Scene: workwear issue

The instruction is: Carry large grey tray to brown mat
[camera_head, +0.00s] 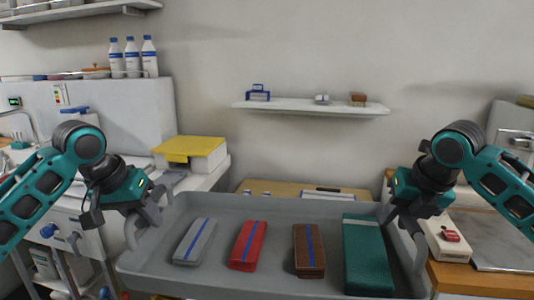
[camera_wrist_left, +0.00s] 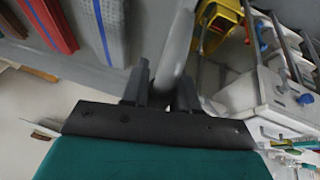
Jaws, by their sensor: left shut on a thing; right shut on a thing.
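The large grey tray (camera_head: 190,288) is held up in front of me in the head view. It carries a grey folded item (camera_head: 195,241), a red one (camera_head: 247,246), a brown one (camera_head: 309,250) and a teal one (camera_head: 367,257), most with a blue stripe. My left gripper (camera_head: 146,212) is shut on the tray's left handle. The wrist view shows its fingers (camera_wrist_left: 163,88) around the grey handle bar (camera_wrist_left: 178,45). My right gripper (camera_head: 402,212) is shut on the tray's right side. I cannot make out a brown mat.
A wooden-topped surface (camera_head: 262,187) lies behind the tray. A white counter with a yellow-lidded box (camera_head: 190,152) stands at the left. A wooden-edged counter (camera_head: 468,278) is close at the right. A wall shelf (camera_head: 312,107) hangs behind. In the wrist view, a yellow bucket (camera_wrist_left: 218,24) stands below.

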